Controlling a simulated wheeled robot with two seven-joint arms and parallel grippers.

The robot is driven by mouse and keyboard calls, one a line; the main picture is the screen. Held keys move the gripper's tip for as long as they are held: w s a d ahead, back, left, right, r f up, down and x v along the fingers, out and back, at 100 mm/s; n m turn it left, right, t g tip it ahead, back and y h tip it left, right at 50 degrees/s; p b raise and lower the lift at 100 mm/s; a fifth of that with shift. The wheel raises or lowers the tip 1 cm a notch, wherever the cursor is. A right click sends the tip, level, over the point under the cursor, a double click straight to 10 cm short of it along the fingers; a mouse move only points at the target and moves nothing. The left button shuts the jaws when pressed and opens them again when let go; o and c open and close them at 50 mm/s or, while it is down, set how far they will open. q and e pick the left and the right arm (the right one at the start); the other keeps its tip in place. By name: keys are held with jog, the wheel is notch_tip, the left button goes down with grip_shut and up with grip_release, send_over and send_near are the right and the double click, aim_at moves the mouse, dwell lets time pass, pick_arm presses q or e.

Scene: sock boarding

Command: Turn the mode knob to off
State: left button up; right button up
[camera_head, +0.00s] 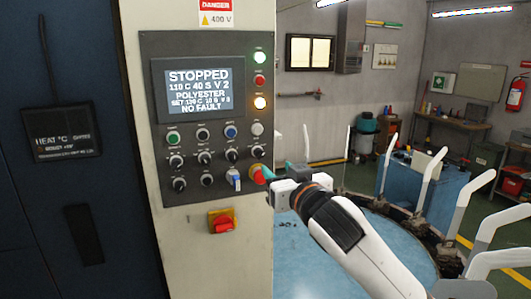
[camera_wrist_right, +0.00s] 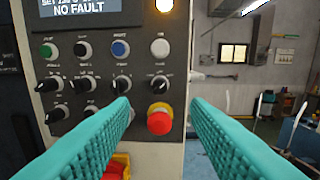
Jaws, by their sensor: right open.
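The control panel (camera_head: 206,110) on the pale cabinet carries rows of black rotary knobs, and the labels are too small to read, so I cannot tell which is the mode knob. My right gripper (camera_head: 277,170) is open and empty at the panel's lower right. In the right wrist view its teal fingers (camera_wrist_right: 158,105) point at the panel, with the red emergency button between them. My left gripper is not in view.
The red emergency button (camera_head: 258,175) with a yellow collar is close to my right fingers. A blue key switch (camera_head: 234,178) sits left of it, and a red and yellow isolator switch (camera_head: 222,222) is below. A blue round table (camera_head: 330,255) with white upright forms stands right.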

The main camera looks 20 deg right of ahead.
aim_at(261, 155)
jog(key=w+p, duration=0.1)
jog(key=w, duration=0.1)
jog(key=w+p, duration=0.1)
jog(key=w, duration=0.2)
jog(key=w+p, duration=0.1)
jog(key=w, duration=0.2)
jog(key=shift+a+r, duration=0.1)
jog(key=shift+a, duration=0.25)
jog(key=shift+w, duration=0.65)
grip_shut()
jog(key=shift+n, duration=0.4)
jog(key=n, duration=0.3)
jog(key=shift+n, duration=0.3)
jog(key=shift+a+n, duration=0.1)
jog(key=shift+n, duration=2)
